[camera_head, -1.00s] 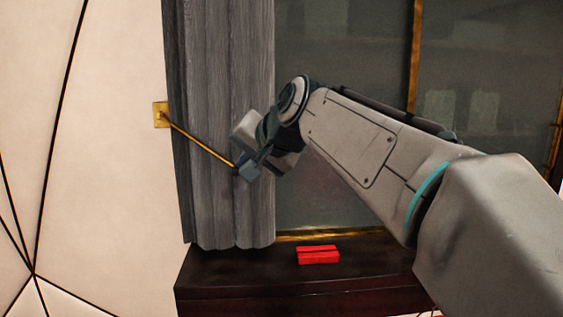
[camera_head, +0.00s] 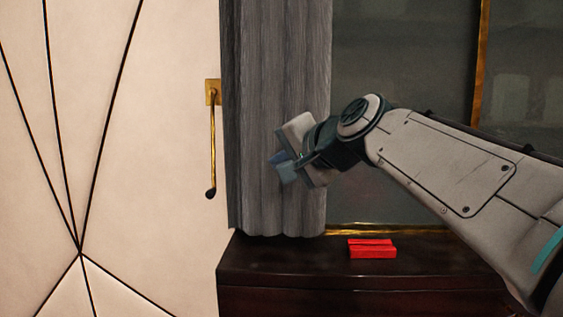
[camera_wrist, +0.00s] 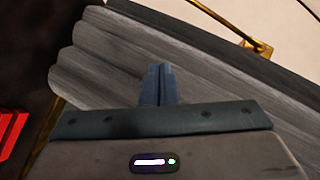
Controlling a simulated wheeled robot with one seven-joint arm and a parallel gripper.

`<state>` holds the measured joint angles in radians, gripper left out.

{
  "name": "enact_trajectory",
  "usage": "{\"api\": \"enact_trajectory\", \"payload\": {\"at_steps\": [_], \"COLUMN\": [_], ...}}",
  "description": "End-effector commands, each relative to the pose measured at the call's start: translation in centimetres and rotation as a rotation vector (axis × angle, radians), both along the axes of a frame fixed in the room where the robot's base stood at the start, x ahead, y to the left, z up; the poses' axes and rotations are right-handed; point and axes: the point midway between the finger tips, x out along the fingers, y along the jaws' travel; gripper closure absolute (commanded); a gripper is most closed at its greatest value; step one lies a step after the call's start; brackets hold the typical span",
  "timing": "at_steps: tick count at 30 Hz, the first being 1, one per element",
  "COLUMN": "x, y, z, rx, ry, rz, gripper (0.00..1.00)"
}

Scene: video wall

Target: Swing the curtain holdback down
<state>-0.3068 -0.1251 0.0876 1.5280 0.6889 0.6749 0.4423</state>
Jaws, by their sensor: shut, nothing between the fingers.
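The curtain holdback (camera_head: 212,140) is a thin brass rod on a square brass wall plate (camera_head: 213,92), left of the curtain. It hangs almost straight down, its dark knob at the bottom. The grey pleated curtain (camera_head: 262,70) hangs to its right. My gripper (camera_head: 282,168) is in front of the curtain, right of the rod and apart from it. In the wrist view, my gripper's fingers (camera_wrist: 158,72) are together and empty, with the curtain (camera_wrist: 105,70) beyond them. The brass plate (camera_wrist: 258,48) and part of the rod (camera_wrist: 300,8) show at the upper right there.
A dark wooden cabinet (camera_head: 290,270) stands below the curtain. A red block (camera_head: 372,248) lies on its top, right of the curtain. A dark glass panel (camera_head: 400,60) with brass trim is behind my arm. The cream wall (camera_head: 165,200) at left is clear.

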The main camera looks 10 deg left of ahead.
Motion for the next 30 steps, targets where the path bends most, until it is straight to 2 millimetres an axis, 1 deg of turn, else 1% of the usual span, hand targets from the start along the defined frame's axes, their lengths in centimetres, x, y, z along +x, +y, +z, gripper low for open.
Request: {"api": "enact_trajectory", "payload": {"at_steps": [1,4,13,16,20,23,24,30], "x": [0.0,0.0,0.0,0.0,0.1,0.1,-0.7,-3.5], "y": [0.0,0.0,0.0,-0.4,-2.0,-4.1,-4.7,-8.2], "z": [0.5,0.7,0.6,0.4,0.1,-0.1,0.3,0.1], "rx": [0.000,0.000,-0.001,-0.001,0.001,0.000,0.000,0.001], "ry": [0.000,0.001,0.000,-0.001,-0.002,-0.002,-0.003,-0.001], "rz": [0.000,0.001,0.001,0.000,0.001,0.002,0.004,0.004], "gripper": [1.00,1.00,1.00,1.00,1.00,1.00,1.00,1.00]}}
